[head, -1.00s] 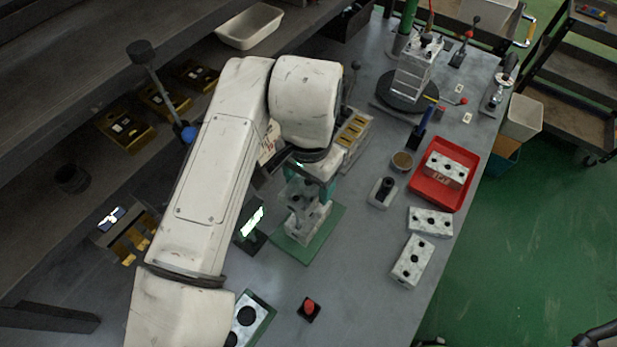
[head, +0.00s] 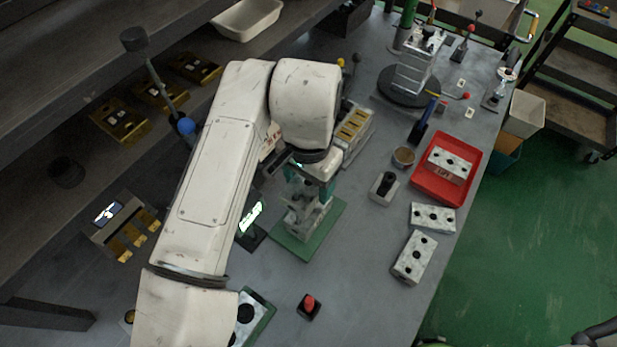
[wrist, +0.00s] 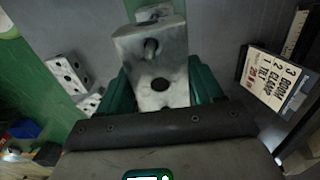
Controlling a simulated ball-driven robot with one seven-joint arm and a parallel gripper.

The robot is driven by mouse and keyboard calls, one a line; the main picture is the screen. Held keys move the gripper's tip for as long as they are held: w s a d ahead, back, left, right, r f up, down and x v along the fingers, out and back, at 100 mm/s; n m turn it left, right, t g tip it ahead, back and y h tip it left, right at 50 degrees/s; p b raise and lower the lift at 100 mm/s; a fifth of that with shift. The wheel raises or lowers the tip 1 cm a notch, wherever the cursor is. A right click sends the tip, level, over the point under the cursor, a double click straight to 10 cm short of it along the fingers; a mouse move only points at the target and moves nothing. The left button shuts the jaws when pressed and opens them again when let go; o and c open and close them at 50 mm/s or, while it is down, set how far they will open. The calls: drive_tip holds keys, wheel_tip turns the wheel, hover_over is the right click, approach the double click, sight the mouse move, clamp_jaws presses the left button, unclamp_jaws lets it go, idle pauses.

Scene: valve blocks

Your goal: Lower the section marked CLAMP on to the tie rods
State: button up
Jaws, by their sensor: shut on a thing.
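My gripper (head: 310,180) has teal fingers and is above a green base plate (head: 288,246) in the head view. In the wrist view my gripper (wrist: 160,90) is shut on a pale metal section (wrist: 160,84) with dark holes. A round rod end shows in or at its upper hole; I cannot tell how far through it is. Pale metal parts (head: 305,222) stand on the plate below my gripper. No CLAMP marking is readable on the held section, and the gap below it is hidden.
A red tray (head: 474,186) holds a metal block. Two more blocks (head: 432,217) (head: 413,257) lie near the bench's right edge. A small display (head: 250,216) stands left of the plate. A red button (head: 309,305) is in front. Bench between the plate and the blocks is clear.

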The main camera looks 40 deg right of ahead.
sight(309, 192)
drive_tip(key=shift+f+b, duration=1.2)
drive_tip(key=shift+f, duration=0.6)
drive_tip(key=o, duration=1.5)
wheel_tip(309, 192, up, 11)
drive_tip(key=shift+f, duration=0.1)
